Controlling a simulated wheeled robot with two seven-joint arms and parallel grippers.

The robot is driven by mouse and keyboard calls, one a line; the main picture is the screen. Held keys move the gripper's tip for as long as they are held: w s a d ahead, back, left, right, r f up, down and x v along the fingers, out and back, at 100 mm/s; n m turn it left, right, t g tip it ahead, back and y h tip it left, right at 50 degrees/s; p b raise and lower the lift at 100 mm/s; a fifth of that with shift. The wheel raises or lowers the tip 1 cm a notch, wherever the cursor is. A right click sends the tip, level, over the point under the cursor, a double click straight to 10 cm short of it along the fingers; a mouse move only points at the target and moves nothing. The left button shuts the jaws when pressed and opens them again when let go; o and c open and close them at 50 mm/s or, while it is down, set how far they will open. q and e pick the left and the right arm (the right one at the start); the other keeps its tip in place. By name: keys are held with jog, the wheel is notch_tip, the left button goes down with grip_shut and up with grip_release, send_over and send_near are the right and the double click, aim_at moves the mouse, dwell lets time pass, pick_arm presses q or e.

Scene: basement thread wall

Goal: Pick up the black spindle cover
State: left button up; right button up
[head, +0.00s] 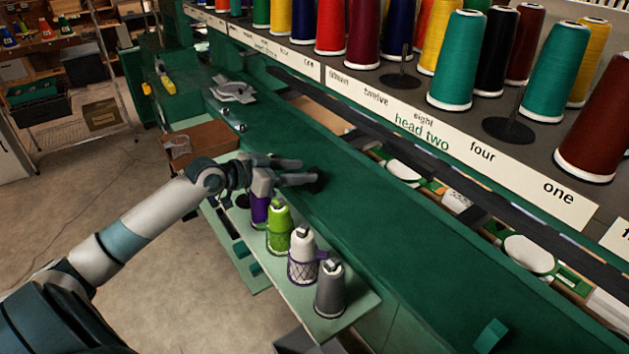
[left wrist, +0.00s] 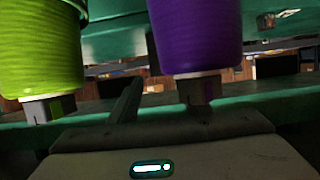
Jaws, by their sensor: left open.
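A small, dark, rounded thing, which looks like the black spindle cover (head: 317,185), lies on the long green bench (head: 390,240) in the head view. My left gripper (head: 307,171) reaches over the bench from the left, its two grey fingers apart. The tip of its nearer finger overlaps the dark thing in the picture; I cannot tell whether they touch. In the left wrist view I cannot make out the cover. My right gripper is in neither view.
Purple (head: 259,208), lime green (head: 279,228), netted white (head: 303,258) and grey (head: 330,290) thread cones stand on a pale shelf just below my left gripper. Metal parts (head: 233,90) lie farther along the bench. The bench's near part is mostly clear.

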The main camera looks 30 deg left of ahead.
aim_at(312, 170)
pick_arm(q)
jog(key=shift+b+x, duration=0.7)
jog(key=shift+x, duration=1.9)
jog(key=shift+c, duration=0.4)
jog(key=c, duration=1)
